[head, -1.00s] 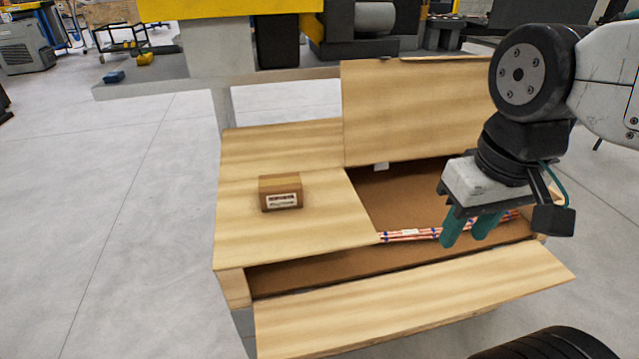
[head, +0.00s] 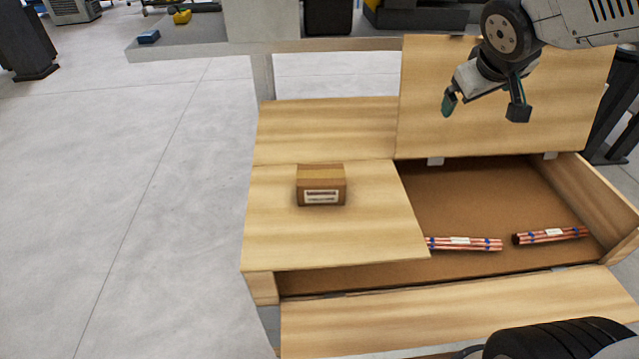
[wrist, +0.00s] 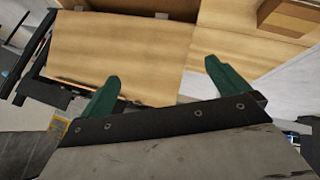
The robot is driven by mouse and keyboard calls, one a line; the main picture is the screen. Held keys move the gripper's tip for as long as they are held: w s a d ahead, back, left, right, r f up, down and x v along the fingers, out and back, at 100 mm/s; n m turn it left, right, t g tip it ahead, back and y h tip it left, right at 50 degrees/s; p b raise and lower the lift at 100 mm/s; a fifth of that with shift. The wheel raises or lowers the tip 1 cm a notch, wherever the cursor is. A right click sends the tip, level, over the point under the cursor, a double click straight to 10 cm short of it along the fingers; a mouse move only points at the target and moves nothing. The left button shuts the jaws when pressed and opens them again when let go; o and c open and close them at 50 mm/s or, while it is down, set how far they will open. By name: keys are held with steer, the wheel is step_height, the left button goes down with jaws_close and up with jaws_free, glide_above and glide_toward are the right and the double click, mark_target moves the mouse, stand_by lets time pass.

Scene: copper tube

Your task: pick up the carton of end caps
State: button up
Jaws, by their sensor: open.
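The carton of end caps (head: 321,186) is a small brown box with a white label on its front. It sits upright on the flat left lid of the wooden crate in the head view. Part of a brown box, likely the same carton (wrist: 290,17), shows at the top right of the wrist view. My gripper (head: 447,103) is in front of the raised lid, above and to the right of the carton and well apart from it. Its two green fingers (wrist: 163,82) are spread with nothing between them in the wrist view.
The wooden crate (head: 262,288) has a raised lid panel (head: 560,90) at the back right and a lowered front flap (head: 400,318). Two copper tube bundles (head: 465,243) (head: 552,236) lie in its open right part. A grey bench (head: 200,44) stands behind. Floor at left is clear.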

steer(key=w+a+f+n+t+y, duration=0.1)
steer(key=w+a+f+n+t, duration=0.15)
steer(key=w, duration=0.95)
steer(key=w+a+f+n+y, duration=0.6)
steer(key=w+a+f, duration=0.1)
steer(key=w, duration=0.2)
steer(key=n+g+y, duration=0.7)
steer(key=g+y, duration=0.2)
glide_toward(323, 174)
steer(key=x, duration=0.3)
steer(key=shift+w+a+f+g, duration=0.2)
steer(key=shift+a+f+g, duration=0.05)
steer(key=x, duration=0.7)
steer(key=shift+s, duration=0.1)
steer(key=shift+r, duration=0.1)
steer(key=c, duration=1.1)
